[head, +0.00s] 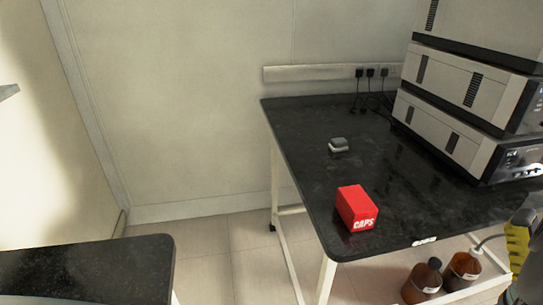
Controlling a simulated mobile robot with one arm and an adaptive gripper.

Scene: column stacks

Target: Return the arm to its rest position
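My gripper cannot be made out in the head view, so its fingers and whatever they may hold are hidden from me. A yellow and dark shape (517,247) is cut off by the right edge, in front of the bench. I cannot tell whether it is part of my arm. A red box marked CAPS (357,209) sits on the black bench top (300,140) near its front left edge. A small grey block (338,145) lies farther back on the bench.
Stacked grey instruments (450,110) stand at the bench's right. Two brown bottles stand below the bench, one at left (422,280) and one at right (462,268). Another dark worktop (90,268) is at lower left. Bare floor (232,255) lies between. Plugs (371,73) and cables hang behind.

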